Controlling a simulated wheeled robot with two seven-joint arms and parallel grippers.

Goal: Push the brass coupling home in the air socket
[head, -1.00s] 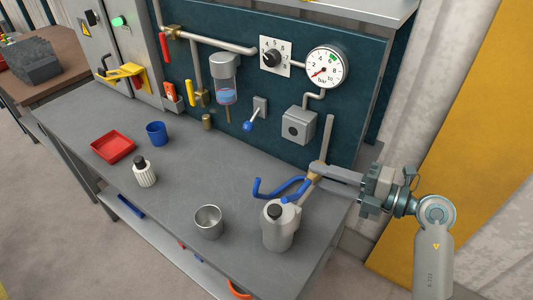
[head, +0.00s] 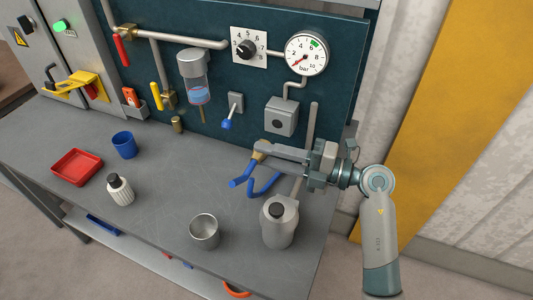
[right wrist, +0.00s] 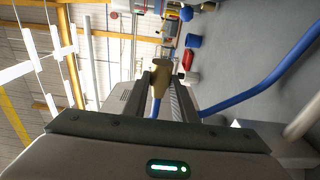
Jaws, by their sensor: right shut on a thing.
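The brass coupling (head: 262,149) sits between the fingertips of my right gripper (head: 267,150), which is shut on it. It also shows in the right wrist view (right wrist: 160,78). A blue hose (head: 240,182) hangs from it in a loop above the bench. The air socket, a grey box with a dark round opening (head: 280,118), is on the teal panel, just above and behind the coupling in the head view. A gap shows between coupling and socket; its depth is hard to judge. My left gripper is not in view.
A lever with a blue knob (head: 227,123) is left of the socket. A vertical grey pipe (head: 309,135) rises beside my gripper. The bench's middle is clear.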

